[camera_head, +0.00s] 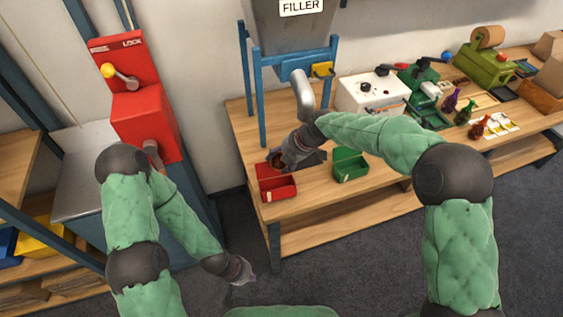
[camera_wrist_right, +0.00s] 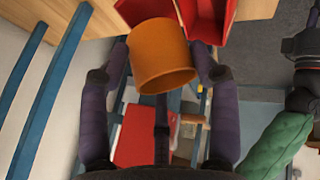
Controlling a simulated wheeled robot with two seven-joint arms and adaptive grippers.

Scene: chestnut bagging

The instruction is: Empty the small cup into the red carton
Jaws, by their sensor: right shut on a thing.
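The small cup (camera_wrist_right: 160,50) is orange-brown and sits between the two fingers of my right gripper (camera_wrist_right: 165,65), which is shut on it. In the head view my right gripper (camera_head: 279,160) is low over the back of the red carton (camera_head: 279,194), with little of the cup showing. The carton stands open near the left front edge of the wooden table. In the wrist view its red walls (camera_wrist_right: 205,20) show beyond the cup. The cup looks tilted; its contents cannot be made out. My left gripper (camera_head: 243,274) hangs low over the floor, away from the table; its opening is unclear.
A green carton (camera_head: 350,165) stands right of the red one. The filler hopper (camera_head: 290,35) on a blue frame rises behind. A white box (camera_head: 370,92) and green machines stand farther right. A red lock machine (camera_head: 145,115) is at left, across a floor gap.

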